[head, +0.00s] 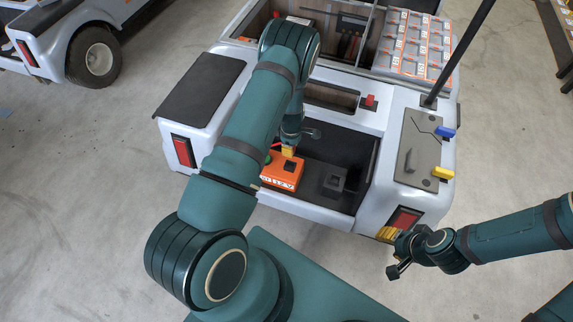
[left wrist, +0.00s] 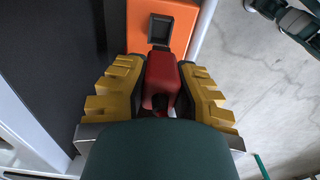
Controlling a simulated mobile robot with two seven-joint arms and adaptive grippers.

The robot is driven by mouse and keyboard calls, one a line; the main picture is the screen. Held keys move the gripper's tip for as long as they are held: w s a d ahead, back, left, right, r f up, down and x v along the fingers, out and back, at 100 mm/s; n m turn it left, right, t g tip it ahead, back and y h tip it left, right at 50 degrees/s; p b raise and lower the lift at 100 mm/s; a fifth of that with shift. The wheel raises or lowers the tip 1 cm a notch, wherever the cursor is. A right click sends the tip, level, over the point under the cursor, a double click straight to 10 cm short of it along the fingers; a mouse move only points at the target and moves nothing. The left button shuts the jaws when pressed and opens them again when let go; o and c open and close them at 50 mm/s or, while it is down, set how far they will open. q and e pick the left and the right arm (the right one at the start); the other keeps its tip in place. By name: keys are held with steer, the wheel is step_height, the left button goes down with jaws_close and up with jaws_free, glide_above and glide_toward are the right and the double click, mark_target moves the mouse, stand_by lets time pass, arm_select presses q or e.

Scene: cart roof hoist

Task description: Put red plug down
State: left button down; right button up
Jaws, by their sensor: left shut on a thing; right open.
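The red plug (left wrist: 160,78) is between the yellow fingers of my left gripper (left wrist: 161,70), which is shut on it. In the left wrist view the plug is close to the orange box (left wrist: 183,30), just short of a dark square socket (left wrist: 160,29) on its top. I cannot tell whether plug and box touch. In the head view my left gripper (head: 288,151) is over the orange box (head: 283,171) in the cart's open rear bay; the arm hides most of the plug there. My right gripper (head: 388,233) is open and empty near the cart's rear right corner.
A dark block with a square socket (head: 333,183) sits right of the orange box. A red piece (head: 370,101) stands on the ledge above the bay. A grey panel (head: 418,150) has blue and yellow handles. Grey battery modules (head: 415,45) fill the back right compartment.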

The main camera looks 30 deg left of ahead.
arm_select(q)
step_height(320, 180, down, 9)
steer(key=shift+f+b, duration=0.15)
steer(key=shift+b, duration=0.95)
steer(key=shift+f, duration=0.15)
steer(key=c, duration=0.9)
jaws_free()
step_height(320, 180, up, 12)
steer(key=p, duration=0.3)
steer(key=shift+d, duration=0.1)
steer(key=s+d+r+m+h, duration=0.2)
steer(key=s+d+r+m, duration=0.3)
steer(key=s+d+m, duration=0.3)
steer(key=s+d+r+m+t+h, duration=0.1)
steer(key=s+d+r+m, duration=0.4)
steer(key=s+d+m, duration=0.4)
steer(key=d+m, duration=0.2)
steer(key=d, duration=0.3)
steer(key=shift+s+t+h, duration=0.2)
steer(key=shift+t+h, duration=0.1)
steer(key=shift+h, duration=0.1)
